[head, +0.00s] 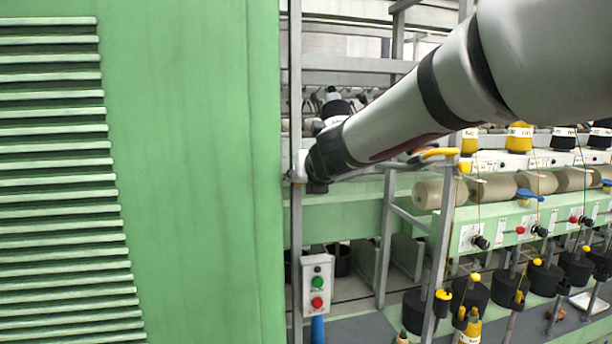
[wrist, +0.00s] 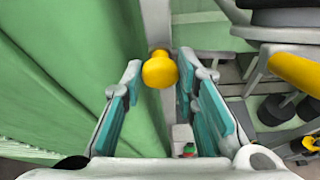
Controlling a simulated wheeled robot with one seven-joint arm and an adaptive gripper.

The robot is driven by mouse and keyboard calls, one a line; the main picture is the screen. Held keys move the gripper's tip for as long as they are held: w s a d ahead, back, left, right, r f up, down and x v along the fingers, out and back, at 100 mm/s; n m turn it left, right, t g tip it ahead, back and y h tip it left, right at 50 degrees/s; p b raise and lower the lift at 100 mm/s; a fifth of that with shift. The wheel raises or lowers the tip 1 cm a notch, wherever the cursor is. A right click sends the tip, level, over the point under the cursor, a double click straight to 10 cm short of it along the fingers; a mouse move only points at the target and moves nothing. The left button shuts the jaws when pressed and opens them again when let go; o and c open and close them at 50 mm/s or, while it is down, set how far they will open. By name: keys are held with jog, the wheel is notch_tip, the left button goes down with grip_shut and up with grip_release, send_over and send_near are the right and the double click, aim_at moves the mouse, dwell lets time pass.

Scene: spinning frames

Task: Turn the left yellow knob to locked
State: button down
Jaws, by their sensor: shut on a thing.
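The left yellow knob (wrist: 159,70) is a rounded knob on a grey upright post in the wrist view. My gripper (wrist: 160,64) has its teal-padded fingers on either side of it, with the knob between the tips. It is shut on the knob. In the head view my arm reaches in from the upper right to the post (head: 296,225) beside the green panel; the knob and fingers are hidden there. I cannot read which way the knob is turned. A second yellow part (head: 432,153) on the frame lies to the right.
A large green panel (head: 195,150) stands close on the left. A control box (head: 317,285) with green and red buttons hangs below my gripper. Spinning rows with bobbins (head: 495,188) and dark pots (head: 545,276) fill the right.

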dwell(0.3)
jog(key=c, duration=1.2)
grip_release()
jog(key=shift+c, duration=0.2)
jog(key=shift+a+r, duration=0.1)
jog(key=shift+a, duration=0.1)
jog(key=shift+s, duration=0.1)
jog(key=v, duration=0.7)
jog(key=shift+s+d, duration=0.25)
jog(key=shift+d, duration=0.2)
